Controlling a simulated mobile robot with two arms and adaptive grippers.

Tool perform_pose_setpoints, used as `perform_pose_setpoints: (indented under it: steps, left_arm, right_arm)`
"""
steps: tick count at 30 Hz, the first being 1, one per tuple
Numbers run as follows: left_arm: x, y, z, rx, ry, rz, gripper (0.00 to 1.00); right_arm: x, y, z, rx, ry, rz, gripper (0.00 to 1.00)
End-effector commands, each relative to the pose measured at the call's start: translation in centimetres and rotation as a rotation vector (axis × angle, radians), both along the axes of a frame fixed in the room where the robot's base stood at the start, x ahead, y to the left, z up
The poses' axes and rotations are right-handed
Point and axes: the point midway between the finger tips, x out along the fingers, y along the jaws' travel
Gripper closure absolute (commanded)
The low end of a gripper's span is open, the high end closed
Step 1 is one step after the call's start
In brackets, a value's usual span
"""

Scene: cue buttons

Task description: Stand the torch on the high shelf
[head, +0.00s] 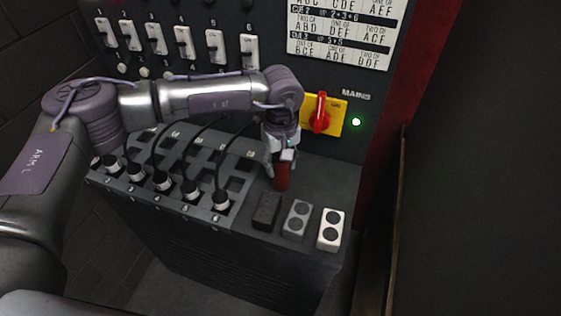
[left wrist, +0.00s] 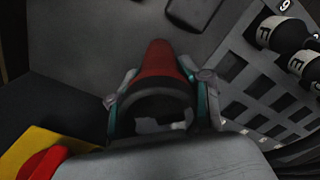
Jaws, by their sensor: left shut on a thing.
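The torch is a red, tapered cylinder (head: 282,178) below my left gripper (head: 283,160). In the left wrist view the torch (left wrist: 158,62) sits between the two teal-edged fingers of the left gripper (left wrist: 158,82), which are shut on it. It looks about upright in the head view, over the flat top of the dark console (head: 335,178). I cannot tell whether its lower end touches that top. I cannot make out a high shelf in either view. My right gripper is not in view.
Black (head: 266,210), grey (head: 297,218) and white (head: 330,229) button boxes stand in front of the torch. A slotted rack (head: 236,186) with several cabled plugs is to the left. Behind are a red mains switch (head: 320,112), a green lamp (head: 356,122) and numbered switches (head: 184,42).

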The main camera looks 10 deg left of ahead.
Motion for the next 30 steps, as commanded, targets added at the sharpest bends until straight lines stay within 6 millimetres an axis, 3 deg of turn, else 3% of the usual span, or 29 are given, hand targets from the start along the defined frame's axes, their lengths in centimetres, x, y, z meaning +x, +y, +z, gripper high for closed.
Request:
perform_pose_setpoints:
  steps: [1,2,6,18,20,30]
  left_arm:
    - [0.0,0.0,-0.3,-0.001,-0.001,0.0,0.98]
    - [0.0,0.0,-0.2,0.0,0.0,0.0,0.5]
    - [0.0,0.0,-0.1,0.0,0.0,0.0,0.26]
    - [0.0,0.0,0.5,0.0,0.0,0.0,0.26]
    - [0.1,0.0,0.8,-0.001,-0.003,0.001,0.26]
    - [0.1,-0.1,7.8,-0.001,-0.006,0.001,0.26]
  right_arm:
    - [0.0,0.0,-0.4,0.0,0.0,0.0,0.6]
    - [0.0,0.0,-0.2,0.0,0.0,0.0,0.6]
    - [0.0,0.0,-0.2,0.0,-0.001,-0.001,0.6]
    - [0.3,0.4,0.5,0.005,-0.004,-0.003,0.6]
    - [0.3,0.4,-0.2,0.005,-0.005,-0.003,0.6]
    - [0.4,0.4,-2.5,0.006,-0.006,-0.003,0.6]
